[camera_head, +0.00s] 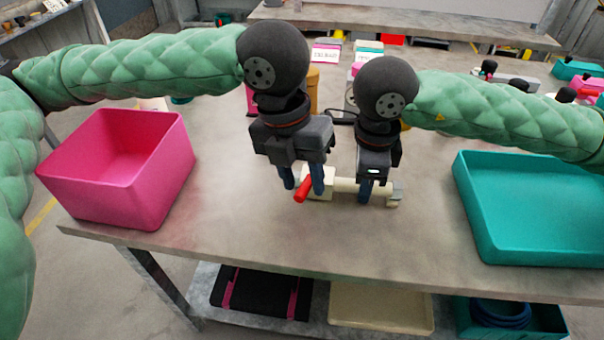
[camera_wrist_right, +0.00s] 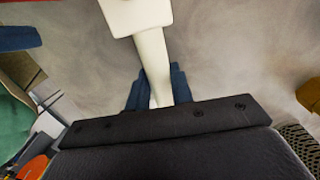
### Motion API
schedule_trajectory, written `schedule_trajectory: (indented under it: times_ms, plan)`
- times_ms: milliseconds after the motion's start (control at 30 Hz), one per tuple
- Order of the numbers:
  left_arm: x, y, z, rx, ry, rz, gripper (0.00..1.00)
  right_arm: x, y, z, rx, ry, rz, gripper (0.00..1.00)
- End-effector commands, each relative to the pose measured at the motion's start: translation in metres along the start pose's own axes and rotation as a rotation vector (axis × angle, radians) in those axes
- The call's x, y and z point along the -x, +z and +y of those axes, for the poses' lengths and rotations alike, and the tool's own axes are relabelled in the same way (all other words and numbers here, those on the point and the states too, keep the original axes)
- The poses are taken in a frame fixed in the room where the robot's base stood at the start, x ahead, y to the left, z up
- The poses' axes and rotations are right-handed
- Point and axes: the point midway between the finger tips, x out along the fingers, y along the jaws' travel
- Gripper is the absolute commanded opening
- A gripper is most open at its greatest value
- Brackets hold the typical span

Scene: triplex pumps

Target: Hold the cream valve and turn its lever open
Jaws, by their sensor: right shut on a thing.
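The cream valve (camera_head: 346,185) is at the middle of the table, its pipe running left to right. Its red lever (camera_head: 302,190) sticks out at the left end, towards the front. My right gripper (camera_head: 366,191) is shut on the cream pipe, with a blue finger on each side of it; the right wrist view shows this grip (camera_wrist_right: 157,92) and the valve's blocky body (camera_wrist_right: 138,12) beyond. My left gripper (camera_head: 303,180) is open above the lever end, its blue fingers apart with the lever between or just in front of them; I cannot tell whether they touch it.
A pink bin (camera_head: 150,190) stands at the left of the table and a teal tray (camera_head: 530,248) at the right. Bare tabletop (camera_head: 300,250) lies in front of the valve. A shelf below holds a cream tray (camera_head: 380,310) and other trays. Several objects stand behind my grippers.

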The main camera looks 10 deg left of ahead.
Motion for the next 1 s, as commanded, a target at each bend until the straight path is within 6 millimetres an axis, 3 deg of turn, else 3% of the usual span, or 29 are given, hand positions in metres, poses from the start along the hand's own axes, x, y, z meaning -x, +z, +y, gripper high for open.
schedule_trajectory:
  times_ms: [267,700,1000]
  plan:
    - [0.009,0.0,0.0,0.0,-0.001,-0.001,0.38,0.0,0.0,0.0,0.0,0.0,0.0,0.0]
    - [0.086,0.001,0.0,0.001,-0.001,-0.002,0.38,0.0,0.0,0.0,0.0,0.0,0.0,0.0]
    - [0.117,0.001,0.0,0.0,-0.001,0.0,0.38,0.0,0.0,0.0,0.0,0.0,0.0,0.0]
